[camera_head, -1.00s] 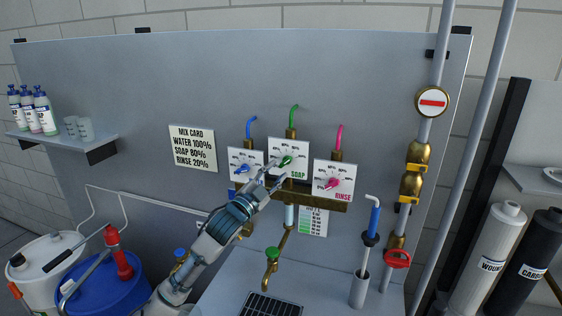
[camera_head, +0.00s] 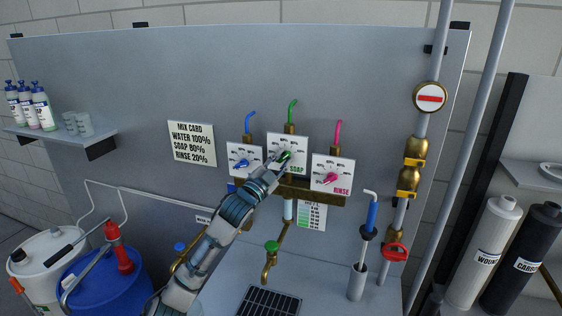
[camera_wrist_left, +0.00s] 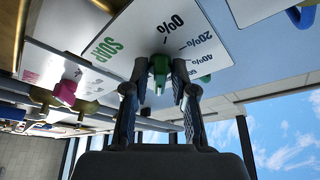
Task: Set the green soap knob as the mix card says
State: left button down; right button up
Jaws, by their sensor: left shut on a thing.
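The green soap knob (camera_head: 286,155) sits on the white soap dial plate (camera_head: 296,143), the middle of three dials. My left gripper (camera_head: 278,164) reaches it from the lower left. In the left wrist view the fingers (camera_wrist_left: 160,88) are shut on the green knob (camera_wrist_left: 159,70), one on each side. The wrist view shows the plate with SOAP, 0%, 20% and 40% marks. The knob's exact setting cannot be read. The mix card (camera_head: 191,143) on the panel reads water 100%, soap 80%, rinse 20%. My right gripper is not in view.
The blue water knob (camera_head: 241,163) is close on the left and the pink rinse knob (camera_head: 330,178) close on the right. A brass bar (camera_head: 310,193) runs below the dials. A green-handled tap (camera_head: 271,250) stands lower down.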

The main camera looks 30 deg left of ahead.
pick_arm(q)
jog(key=n, duration=0.1)
jog(key=n+y, duration=0.1)
jog(key=n, duration=0.1)
jog(key=shift+d+n+t+y, duration=0.1)
jog(key=shift+n+t+y, duration=0.2)
jog(key=shift+r, duration=0.1)
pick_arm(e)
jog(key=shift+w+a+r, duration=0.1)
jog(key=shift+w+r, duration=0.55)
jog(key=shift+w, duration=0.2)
pick_arm(q)
jog(key=c, duration=1.2)
grip_release()
jog(key=shift+d, duration=0.15)
jog(key=shift+s+f, duration=0.2)
jog(key=shift+s, duration=0.05)
jog(key=v, duration=1.1)
jog(key=shift+s, duration=0.15)
